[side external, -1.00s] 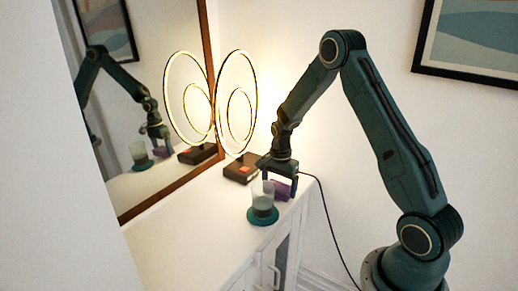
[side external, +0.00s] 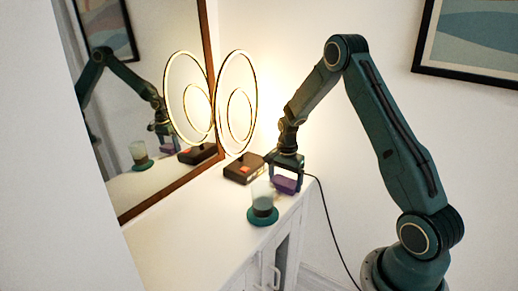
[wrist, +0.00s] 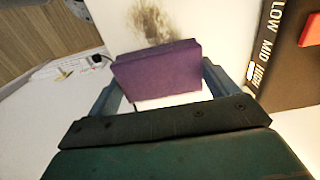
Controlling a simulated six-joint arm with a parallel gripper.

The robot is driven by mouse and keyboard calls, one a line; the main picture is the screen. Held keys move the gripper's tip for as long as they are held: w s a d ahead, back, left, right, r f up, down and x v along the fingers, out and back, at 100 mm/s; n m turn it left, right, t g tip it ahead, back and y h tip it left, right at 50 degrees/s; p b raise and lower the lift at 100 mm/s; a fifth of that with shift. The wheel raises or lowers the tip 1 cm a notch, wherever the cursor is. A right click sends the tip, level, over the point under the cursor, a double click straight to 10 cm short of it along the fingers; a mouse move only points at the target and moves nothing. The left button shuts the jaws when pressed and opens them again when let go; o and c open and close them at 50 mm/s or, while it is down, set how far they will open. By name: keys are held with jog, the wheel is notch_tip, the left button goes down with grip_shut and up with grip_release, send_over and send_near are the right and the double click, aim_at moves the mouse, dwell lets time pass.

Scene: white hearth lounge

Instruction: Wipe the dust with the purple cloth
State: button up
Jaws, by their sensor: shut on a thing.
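My gripper (side external: 286,180) is shut on the purple cloth (side external: 285,184), a thick block-like pad, near the right end of the white cabinet top. In the wrist view the cloth (wrist: 158,70) sits between the two fingers. The dust (wrist: 155,20) is a dark brownish smudge on the white top, just beyond the cloth in the wrist view. The cloth may hide part of it. I cannot tell whether the cloth touches the surface. The dust cannot be made out in the side view.
A dark lamp base (side external: 244,168) with a red switch and lit rings (side external: 236,104) stands close by; its edge (wrist: 290,60) is at the right in the wrist view. A glass (side external: 262,198) on a teal coaster (side external: 262,217) stands in front. A mirror (side external: 150,100) is behind. A cable (side external: 328,215) hangs off the right edge.

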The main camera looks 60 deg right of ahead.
aim_at(279, 195)
jog(key=shift+d, duration=0.4)
jog(key=shift+f, duration=0.2)
jog(key=shift+a, duration=0.15)
jog(key=shift+a+f, duration=0.15)
jog(key=shift+a, duration=1.7)
jog(key=shift+a, duration=0.15)
jog(key=shift+a+f, duration=0.15)
jog(key=shift+a, duration=1.7)
jog(key=shift+r, duration=3)
